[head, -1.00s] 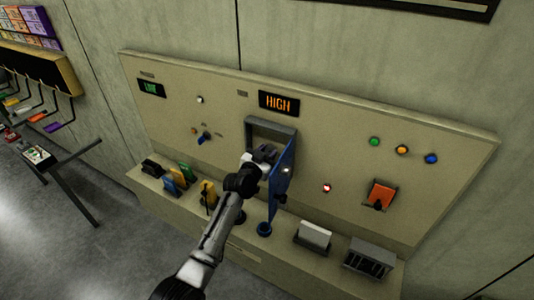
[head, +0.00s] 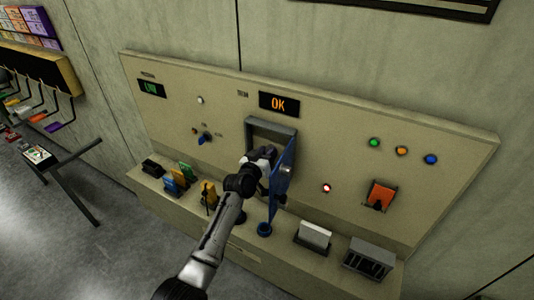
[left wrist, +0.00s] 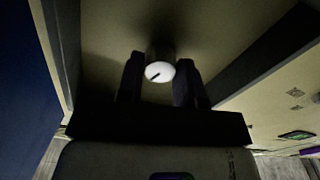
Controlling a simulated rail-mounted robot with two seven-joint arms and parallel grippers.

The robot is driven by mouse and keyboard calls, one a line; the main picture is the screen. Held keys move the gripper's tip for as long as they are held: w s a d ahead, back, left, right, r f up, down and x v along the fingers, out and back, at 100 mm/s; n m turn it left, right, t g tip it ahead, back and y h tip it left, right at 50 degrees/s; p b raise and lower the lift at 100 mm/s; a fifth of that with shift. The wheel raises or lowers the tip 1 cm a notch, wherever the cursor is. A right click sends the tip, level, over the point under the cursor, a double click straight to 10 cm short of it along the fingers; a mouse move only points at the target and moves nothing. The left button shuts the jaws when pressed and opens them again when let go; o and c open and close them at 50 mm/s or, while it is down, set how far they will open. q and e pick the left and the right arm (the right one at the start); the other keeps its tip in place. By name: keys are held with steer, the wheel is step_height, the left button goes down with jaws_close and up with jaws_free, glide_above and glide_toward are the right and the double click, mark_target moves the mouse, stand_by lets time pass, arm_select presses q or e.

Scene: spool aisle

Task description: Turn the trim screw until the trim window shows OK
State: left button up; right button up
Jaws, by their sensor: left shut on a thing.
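The trim window (head: 278,103) on the panel reads OK in orange letters. The trim screw shows in the left wrist view as a round white head (left wrist: 159,72) with a dark slot, inside a recess. My left gripper (left wrist: 160,82) is shut on the screw, one dark finger on each side of its head. In the head view my left gripper (head: 264,158) reaches into the grey-framed recess (head: 284,131), and the screw is hidden there. My right gripper is not in view.
A blue door (head: 281,185) stands open at the recess's right side, close to my wrist. A red lamp (head: 326,188) and an orange switch (head: 381,194) are farther right. Colored tags (head: 184,175) and a white block (head: 314,235) stand on the ledge.

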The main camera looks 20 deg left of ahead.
arm_select(q)
steer(key=shift+n, duration=0.4)
steer(key=o, duration=0.9)
steer(key=shift+s, duration=0.1)
steer(key=s, duration=0.4)
steer(key=s+a, duration=0.1)
steer(key=s, duration=0.4)
steer(key=s+a, duration=0.1)
steer(key=s, duration=0.3)
steer(key=shift+s, duration=0.25)
steer(key=shift+f, duration=0.1)
